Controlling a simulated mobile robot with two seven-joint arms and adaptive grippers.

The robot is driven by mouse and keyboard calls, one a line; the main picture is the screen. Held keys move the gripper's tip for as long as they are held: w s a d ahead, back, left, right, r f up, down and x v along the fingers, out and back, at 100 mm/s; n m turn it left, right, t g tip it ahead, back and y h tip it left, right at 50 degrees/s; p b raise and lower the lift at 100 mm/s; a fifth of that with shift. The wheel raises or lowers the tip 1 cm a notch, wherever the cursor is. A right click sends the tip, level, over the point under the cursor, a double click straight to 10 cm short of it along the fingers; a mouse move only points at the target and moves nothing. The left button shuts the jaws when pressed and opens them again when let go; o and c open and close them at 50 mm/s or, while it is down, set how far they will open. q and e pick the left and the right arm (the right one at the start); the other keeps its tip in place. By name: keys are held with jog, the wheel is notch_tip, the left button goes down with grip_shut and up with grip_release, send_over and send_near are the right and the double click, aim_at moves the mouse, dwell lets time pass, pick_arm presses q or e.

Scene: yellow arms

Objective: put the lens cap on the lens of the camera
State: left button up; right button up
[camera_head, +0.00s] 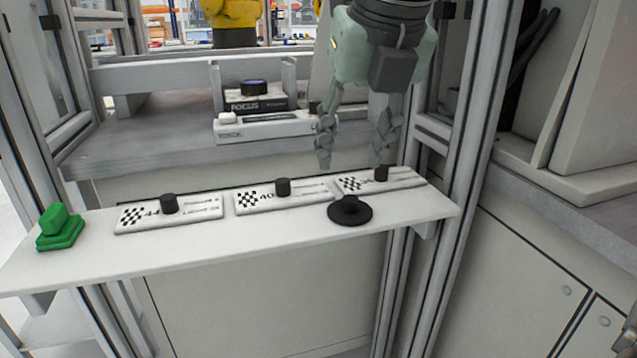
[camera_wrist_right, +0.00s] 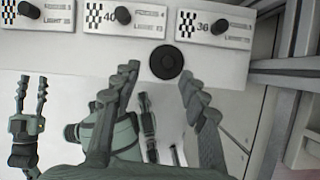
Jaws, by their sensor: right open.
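The lens cap, a round black disc with a knob on top (camera_head: 350,211), lies on the white shelf near its right end. It also shows in the wrist view (camera_wrist_right: 166,62), between and just beyond my fingertips. My right gripper (camera_head: 353,157) is open and empty above and behind the cap, not touching it. The camera (camera_head: 256,103) stands at the back on a light mount, with its dark purplish round lens (camera_head: 254,87) facing up and uncovered. My left gripper (camera_wrist_right: 31,92) shows only at the left of the wrist view, with its fingers apart and empty.
The white shelf (camera_head: 190,255) carries several checkered plates with black knobs, such as the left one (camera_head: 170,213), and a green stepped block (camera_head: 58,228). A grey bench (camera_head: 140,150) lies behind. Metal posts (camera_head: 447,170) stand close right of my right gripper.

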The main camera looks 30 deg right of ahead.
aim_at(350, 197)
jog(key=shift+m+h, duration=0.3)
jog(key=x, duration=0.5)
jog(key=s+x, duration=0.1)
jog(key=x, duration=0.1)
jog(key=shift+d+f, duration=0.25)
jog(key=shift+f, duration=0.1)
jog(key=shift+w+d+f, duration=0.1)
jog(key=shift+w+f, duration=0.1)
jog(key=shift+f, duration=0.15)
pick_arm(q)
jog(key=shift+t+h, duration=0.5)
jog(key=d+r, duration=0.2)
jog(key=d, duration=0.1)
jog(key=shift+w+r, duration=0.2)
jog(key=shift+r, duration=0.2)
pick_arm(e)
grip_shut()
jog(key=shift+r, duration=0.15)
